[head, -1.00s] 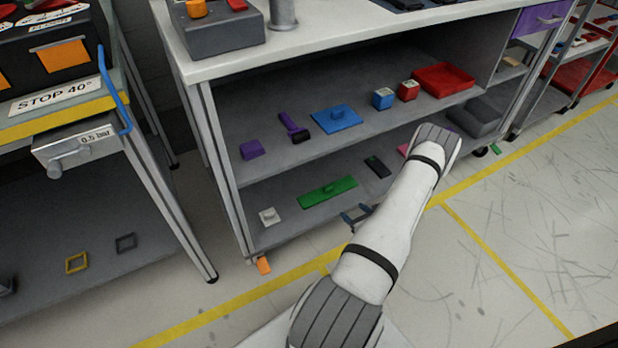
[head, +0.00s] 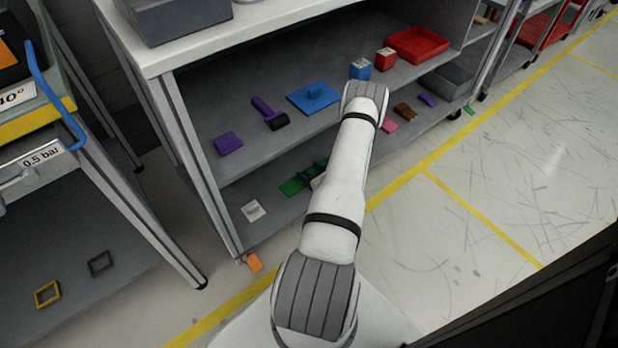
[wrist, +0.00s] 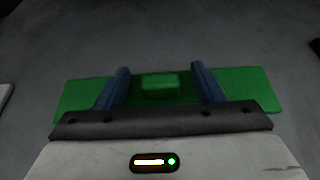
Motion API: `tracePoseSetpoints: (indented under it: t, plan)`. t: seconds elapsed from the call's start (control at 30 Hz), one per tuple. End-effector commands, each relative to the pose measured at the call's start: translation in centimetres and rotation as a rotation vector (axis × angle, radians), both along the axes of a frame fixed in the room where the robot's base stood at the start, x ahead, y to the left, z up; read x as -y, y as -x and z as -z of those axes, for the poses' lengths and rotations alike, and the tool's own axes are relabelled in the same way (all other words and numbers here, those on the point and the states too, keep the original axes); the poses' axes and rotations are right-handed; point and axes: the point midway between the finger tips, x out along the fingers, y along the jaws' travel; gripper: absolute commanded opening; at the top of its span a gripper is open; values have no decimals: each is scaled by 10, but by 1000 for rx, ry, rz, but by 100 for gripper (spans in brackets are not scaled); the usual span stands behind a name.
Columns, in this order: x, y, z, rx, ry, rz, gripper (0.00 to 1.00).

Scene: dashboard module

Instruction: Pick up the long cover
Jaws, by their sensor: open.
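The long cover is a flat green plate with a small raised block in its middle. It lies on the lower shelf in the head view (head: 291,187), partly hidden by my arm and gripper. In the wrist view the long cover (wrist: 248,88) stretches across the picture. My gripper (wrist: 163,82) is open over its middle. One blue finger stands on each side of the raised block, with a gap on both sides. Whether the fingertips touch the plate is not clear. In the head view my gripper (head: 312,175) is mostly hidden behind my arm.
The lower shelf (head: 230,190) also holds a white piece (head: 253,210) to the left and pink (head: 389,126) and brown (head: 405,110) pieces to the right. The upper shelf above holds a blue plate (head: 314,97) and a purple block (head: 228,143).

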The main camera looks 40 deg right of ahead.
Motion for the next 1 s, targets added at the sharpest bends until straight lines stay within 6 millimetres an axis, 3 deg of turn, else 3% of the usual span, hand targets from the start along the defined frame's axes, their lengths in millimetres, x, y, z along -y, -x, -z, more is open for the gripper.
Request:
tracePoseSetpoints:
  t: [0.27, 0.83, 1.0]
  plan:
    - [0, -3, 1, 0, 0, -1, 61]
    - [-1, -4, 1, 0, 0, -2, 14]
    - [-1, -4, 1, 0, 0, -3, 13]
